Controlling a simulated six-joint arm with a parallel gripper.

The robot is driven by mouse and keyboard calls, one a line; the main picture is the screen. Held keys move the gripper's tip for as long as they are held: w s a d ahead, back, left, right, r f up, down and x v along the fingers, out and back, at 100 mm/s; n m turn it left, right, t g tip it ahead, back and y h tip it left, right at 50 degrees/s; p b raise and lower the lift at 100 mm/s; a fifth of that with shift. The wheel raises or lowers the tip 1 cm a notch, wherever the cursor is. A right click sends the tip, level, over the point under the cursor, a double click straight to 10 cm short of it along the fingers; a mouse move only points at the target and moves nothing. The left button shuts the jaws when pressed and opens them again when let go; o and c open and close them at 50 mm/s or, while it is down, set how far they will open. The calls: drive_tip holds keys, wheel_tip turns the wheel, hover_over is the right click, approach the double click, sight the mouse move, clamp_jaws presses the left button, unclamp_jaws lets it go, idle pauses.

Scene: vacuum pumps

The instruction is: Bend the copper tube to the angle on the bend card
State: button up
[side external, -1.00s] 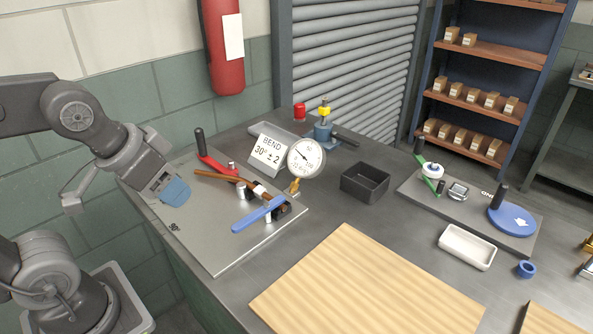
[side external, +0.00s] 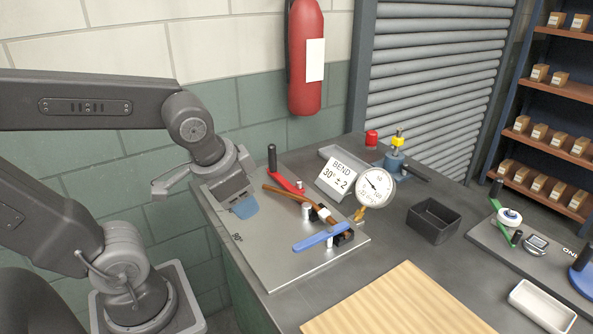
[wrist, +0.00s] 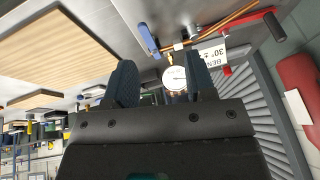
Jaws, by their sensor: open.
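The copper tube (side external: 284,195) lies in the bender on a steel plate (side external: 265,262). It also shows at the top of the wrist view (wrist: 240,18). The tube's exact bend angle cannot be told.
A dial gauge (side external: 375,187) stands just right of the card. A black bin (side external: 433,220), a blue vise (side external: 394,162) and a wooden board (side external: 405,308) are farther right. A red extinguisher (side external: 306,60) hangs on the wall behind. The plate's front left is clear.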

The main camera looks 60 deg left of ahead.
drive_tip(key=w+a+f+m+g+y, duration=0.3)
drive_tip(key=a+f+m+g+y, duration=0.15)
drive_tip(key=a, duration=0.45)
drive_tip(key=m+t+y, duration=0.7)
drive_tip(key=m+y, duration=0.4)
drive_tip(key=m, duration=0.6)
approach(272, 153)
drive_tip(key=x, duration=0.4)
drive_tip(key=shift+w, duration=0.1)
drive_tip(key=shift+x, duration=4.45)
drive_tip(key=shift+f, duration=0.1)
clamp_jaws()
